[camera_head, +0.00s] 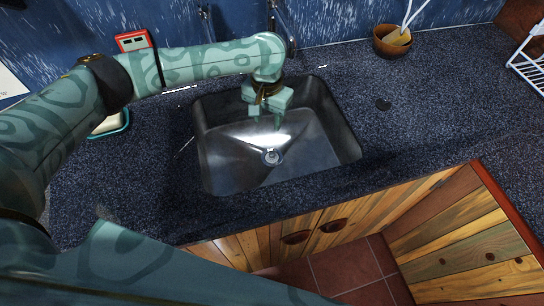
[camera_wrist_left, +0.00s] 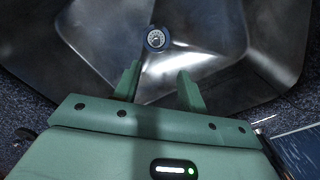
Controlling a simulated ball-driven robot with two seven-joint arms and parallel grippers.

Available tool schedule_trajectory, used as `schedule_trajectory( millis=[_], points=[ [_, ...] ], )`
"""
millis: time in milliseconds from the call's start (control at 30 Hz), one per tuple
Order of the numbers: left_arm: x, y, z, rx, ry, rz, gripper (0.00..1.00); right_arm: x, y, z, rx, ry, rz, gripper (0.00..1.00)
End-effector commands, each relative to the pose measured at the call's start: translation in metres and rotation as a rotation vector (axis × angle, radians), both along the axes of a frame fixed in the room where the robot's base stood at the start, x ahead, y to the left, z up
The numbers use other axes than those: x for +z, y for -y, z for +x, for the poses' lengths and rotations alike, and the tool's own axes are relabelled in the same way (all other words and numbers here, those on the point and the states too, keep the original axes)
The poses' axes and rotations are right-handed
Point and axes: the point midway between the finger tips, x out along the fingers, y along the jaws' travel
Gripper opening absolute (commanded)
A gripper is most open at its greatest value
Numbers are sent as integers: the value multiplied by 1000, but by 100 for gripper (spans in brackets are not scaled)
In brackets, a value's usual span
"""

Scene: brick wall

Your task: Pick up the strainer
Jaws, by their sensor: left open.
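The strainer (camera_head: 271,156) is a small round metal piece with a dark centre, sitting in the drain at the bottom of the sink (camera_head: 222,172). It also shows in the left wrist view (camera_wrist_left: 156,39), beyond the fingertips. My left gripper (camera_head: 266,120) is open and empty, over the back part of the sink and apart from the strainer. In the left wrist view its two green fingers (camera_wrist_left: 159,74) stand apart, with bare sink metal between them. My right gripper is not in view.
A faucet (camera_head: 272,18) stands behind the sink, close to my left arm. A brown bowl (camera_head: 392,45) with utensils is at the back right, and a white rack (camera_head: 530,55) at the far right. An open cabinet door (camera_head: 465,235) is below.

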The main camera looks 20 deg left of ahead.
Motion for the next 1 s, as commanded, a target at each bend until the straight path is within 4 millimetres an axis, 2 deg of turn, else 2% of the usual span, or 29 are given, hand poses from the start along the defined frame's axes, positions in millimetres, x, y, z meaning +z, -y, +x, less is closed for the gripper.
schedule_trajectory(
  millis=[400,500,733,1000],
  points=[
    [-96,0,0,0,-7,0,42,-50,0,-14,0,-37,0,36],
    [-108,1,1,0,-5,0,42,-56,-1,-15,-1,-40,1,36],
    [-120,2,2,-1,-2,-1,42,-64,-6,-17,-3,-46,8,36],
    [-164,9,7,0,-6,0,42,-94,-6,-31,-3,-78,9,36]
  ],
)
